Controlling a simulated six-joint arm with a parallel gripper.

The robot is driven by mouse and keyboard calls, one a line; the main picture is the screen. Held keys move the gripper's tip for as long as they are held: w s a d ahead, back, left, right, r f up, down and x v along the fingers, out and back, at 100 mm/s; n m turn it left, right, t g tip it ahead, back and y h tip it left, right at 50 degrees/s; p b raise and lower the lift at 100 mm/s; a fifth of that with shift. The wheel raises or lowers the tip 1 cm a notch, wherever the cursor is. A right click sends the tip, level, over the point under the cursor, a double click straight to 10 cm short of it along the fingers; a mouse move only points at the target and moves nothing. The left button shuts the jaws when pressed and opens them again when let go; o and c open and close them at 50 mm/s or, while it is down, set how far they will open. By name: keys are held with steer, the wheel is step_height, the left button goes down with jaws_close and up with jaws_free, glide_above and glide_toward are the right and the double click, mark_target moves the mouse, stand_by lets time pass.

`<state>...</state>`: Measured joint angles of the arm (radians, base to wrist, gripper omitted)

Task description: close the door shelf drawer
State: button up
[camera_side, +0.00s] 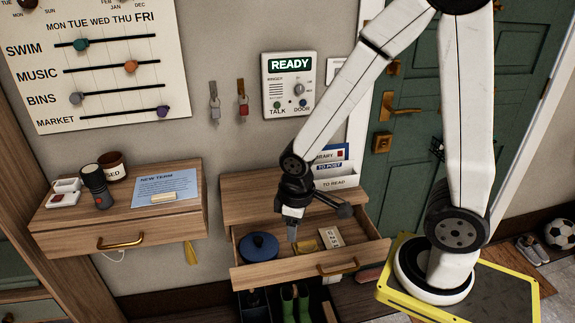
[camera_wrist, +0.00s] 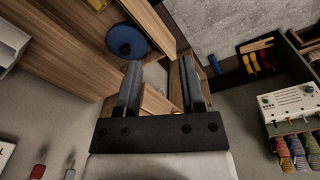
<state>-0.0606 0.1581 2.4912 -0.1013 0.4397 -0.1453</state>
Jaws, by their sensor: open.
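The door shelf (camera_side: 240,189) is wooden and hangs on the wall beside the green door (camera_side: 450,110). Its drawer (camera_side: 270,277) stands pulled out, with a brass handle (camera_side: 338,268) on its front. Inside lie a round blue object (camera_side: 258,247), a small yellow item (camera_side: 306,246) and a pale card (camera_side: 331,237). My gripper (camera_side: 293,232) points down over the open drawer in the side view; contact cannot be told there. In the wrist view my gripper (camera_wrist: 161,72) is open, its two dark fingers apart with wooden edges beyond them. The blue object (camera_wrist: 127,41) shows upper left there.
Another wooden shelf (camera_side: 60,222) with a shut drawer (camera_side: 122,251) hangs to the left, holding a flashlight (camera_side: 96,186) and a mug. A letter rack (camera_side: 338,172) stands on the door shelf behind my arm. Green boots (camera_side: 295,303) stand below the drawer.

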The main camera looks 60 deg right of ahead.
step_height(320, 180, down, 6)
steer(key=s+n+g+h, duration=0.2)
steer(key=n+g, duration=0.2)
steer(key=n, duration=0.3)
steer(key=n+t+h, duration=0.3)
steer(key=n+h, duration=1.1)
steer(key=n, duration=1.3)
glide_toward(341, 273)
steer(key=d, duration=0.3)
steer(key=shift+f, duration=0.25)
steer(key=shift+s+d+f, duration=0.1)
steer(key=shift+d+f, duration=0.1)
steer(key=shift+d, duration=1.05)
steer(key=shift+d+f, duration=0.15)
steer(key=shift+d, duration=1.15)
steer(key=shift+d+f, duration=0.2)
steer(key=shift+d, duration=1.05)
jaws_close()
